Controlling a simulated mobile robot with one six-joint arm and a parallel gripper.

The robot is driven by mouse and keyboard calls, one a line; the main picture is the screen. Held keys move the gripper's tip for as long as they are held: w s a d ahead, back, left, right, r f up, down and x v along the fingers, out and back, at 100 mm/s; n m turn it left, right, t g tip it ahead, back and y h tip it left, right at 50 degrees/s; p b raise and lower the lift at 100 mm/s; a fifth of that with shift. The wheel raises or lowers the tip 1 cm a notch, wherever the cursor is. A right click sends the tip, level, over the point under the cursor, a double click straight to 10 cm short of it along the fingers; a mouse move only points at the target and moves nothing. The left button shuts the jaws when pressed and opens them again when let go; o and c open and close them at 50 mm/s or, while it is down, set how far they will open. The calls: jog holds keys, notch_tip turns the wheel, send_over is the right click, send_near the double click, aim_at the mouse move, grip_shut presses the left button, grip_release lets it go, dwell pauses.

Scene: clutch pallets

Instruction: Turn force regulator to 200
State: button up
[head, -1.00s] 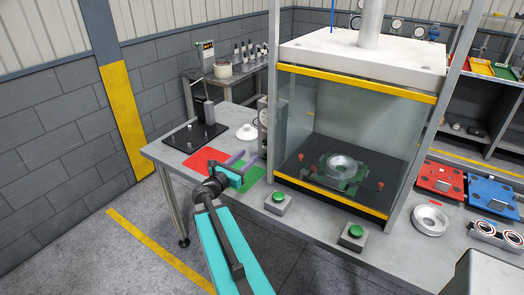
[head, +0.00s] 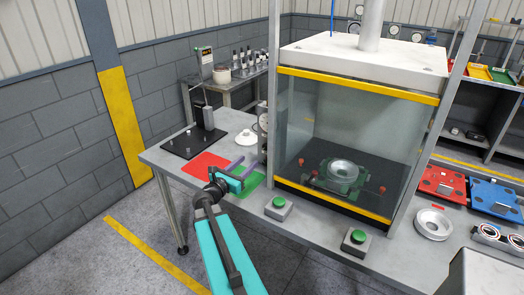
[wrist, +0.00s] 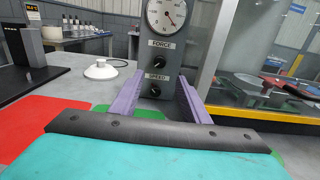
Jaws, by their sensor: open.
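The force regulator is a black knob (wrist: 156,61) under the FORCE label on a grey control panel (wrist: 177,72). A round white gauge (wrist: 166,14) with a red needle sits above it. A second black knob (wrist: 155,91) is below the SPEED label. My gripper (wrist: 160,75) is open, its purple fingers pointing at the panel with nothing between them. In the wrist view the fingertips flank the speed knob, lower than the force knob. In the head view my gripper (head: 245,167) is over the bench, just left of the panel; the knobs cannot be made out there.
A glass press enclosure (head: 345,130) stands right of the panel. Green button boxes (head: 278,207) sit along the front edge. A red mat (head: 206,165) and a green mat (head: 247,184) lie below my gripper. A white lamp-like disc (wrist: 100,70) stands left of the panel.

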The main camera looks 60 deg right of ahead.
aim_at(265, 147)
jog(key=shift+d+p, duration=2.05)
jog(key=shift+d, duration=4.05)
jog(key=c, duration=1)
jog(key=shift+a, duration=0.25)
jog(key=shift+d, duration=0.1)
